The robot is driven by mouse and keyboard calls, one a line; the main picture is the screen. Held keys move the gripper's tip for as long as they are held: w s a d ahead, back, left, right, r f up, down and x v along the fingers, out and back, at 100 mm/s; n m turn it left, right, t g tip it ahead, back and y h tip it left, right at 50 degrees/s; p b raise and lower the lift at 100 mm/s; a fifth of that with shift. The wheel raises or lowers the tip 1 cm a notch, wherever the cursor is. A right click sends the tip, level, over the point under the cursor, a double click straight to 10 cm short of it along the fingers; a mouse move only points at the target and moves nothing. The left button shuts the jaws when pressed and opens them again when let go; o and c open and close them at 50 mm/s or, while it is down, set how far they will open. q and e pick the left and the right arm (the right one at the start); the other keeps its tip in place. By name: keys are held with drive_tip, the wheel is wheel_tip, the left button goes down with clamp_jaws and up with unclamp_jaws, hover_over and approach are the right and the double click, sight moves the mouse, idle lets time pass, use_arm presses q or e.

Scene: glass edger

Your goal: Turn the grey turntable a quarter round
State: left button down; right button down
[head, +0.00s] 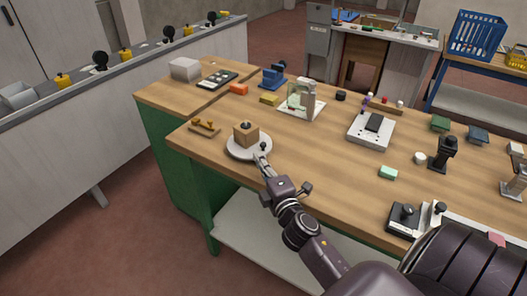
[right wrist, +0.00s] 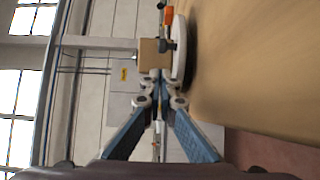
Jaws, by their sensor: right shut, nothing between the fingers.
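The grey turntable (head: 236,152) is a pale round plate near the left front edge of the wooden workbench. A wooden block (head: 245,136) with a dark knob on top stands on it. A small dark peg (head: 263,146) stands near the plate's right edge. My right gripper (head: 260,158) is shut and empty, with its tips at the plate's front right rim, close to the peg; I cannot tell whether they touch. In the right wrist view the turntable's rim (right wrist: 180,50) and the block (right wrist: 150,54) show just beyond my fingertips (right wrist: 159,84). My left gripper is not in view.
A small brown wooden holder (head: 204,127) lies left of the turntable.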

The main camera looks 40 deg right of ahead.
sight(264, 147)
drive_tip(key=shift+w+d+f, duration=0.1)
drive_tip(key=shift+w+d, duration=0.25)
drive_tip(key=shift+d, duration=0.25)
drive_tip(key=shift+w+d, duration=0.3)
drive_tip(key=shift+d, duration=0.25)
drive_tip(key=shift+w+d, duration=0.25)
drive_tip(key=shift+d, duration=0.65)
drive_tip(key=shift+a, duration=0.1)
